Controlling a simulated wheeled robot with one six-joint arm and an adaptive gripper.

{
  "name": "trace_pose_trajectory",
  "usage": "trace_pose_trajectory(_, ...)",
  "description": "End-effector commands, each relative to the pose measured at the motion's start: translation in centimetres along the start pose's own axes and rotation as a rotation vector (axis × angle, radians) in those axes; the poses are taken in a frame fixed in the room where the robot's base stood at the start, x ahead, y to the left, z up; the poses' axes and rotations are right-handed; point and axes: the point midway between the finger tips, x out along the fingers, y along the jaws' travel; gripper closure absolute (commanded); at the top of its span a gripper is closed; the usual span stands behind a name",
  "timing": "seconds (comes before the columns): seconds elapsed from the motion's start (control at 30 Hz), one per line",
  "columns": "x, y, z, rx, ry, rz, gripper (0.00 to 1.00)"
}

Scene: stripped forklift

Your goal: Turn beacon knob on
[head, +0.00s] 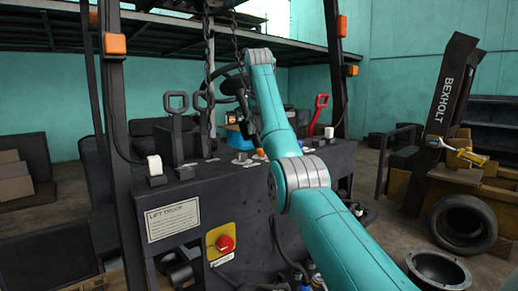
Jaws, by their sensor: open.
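The stripped forklift's dark control panel (215,173) runs across the middle of the head view. Small silver knobs or fittings (241,160) sit on its top beside my forearm. I cannot tell which of them is the beacon knob, and no label for it is readable. My gripper (249,132) is dark and points down above the panel, behind and left of my teal arm. It is open and looks empty, apart from the panel top. My arm hides part of the panel to the right.
Chains (209,80) hang close left of my gripper. Dark looped levers (177,103) and a red-handled lever (319,107) rise from the panel. A red emergency button (225,243) is on the front. Forklift posts (118,130) flank the panel. A tyre (462,223) lies right.

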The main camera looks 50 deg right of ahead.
Motion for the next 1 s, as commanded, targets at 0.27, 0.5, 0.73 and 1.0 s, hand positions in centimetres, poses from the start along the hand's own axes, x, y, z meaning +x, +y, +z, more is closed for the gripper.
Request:
trace_pose_trajectory(0.27, 5.1, 0.6, 0.1, 0.006, 0.0, 0.003, 0.36)
trace_pose_trajectory(0.5, 7.6, 0.9, 0.0, 0.009, 0.002, 0.004, 0.36)
trace_pose_trajectory(0.73, 8.2, 1.0, 0.0, 0.009, 0.003, 0.003, 0.36)
trace_pose_trajectory(1.0, 8.1, 0.9, 0.0, 0.009, 0.003, 0.003, 0.63)
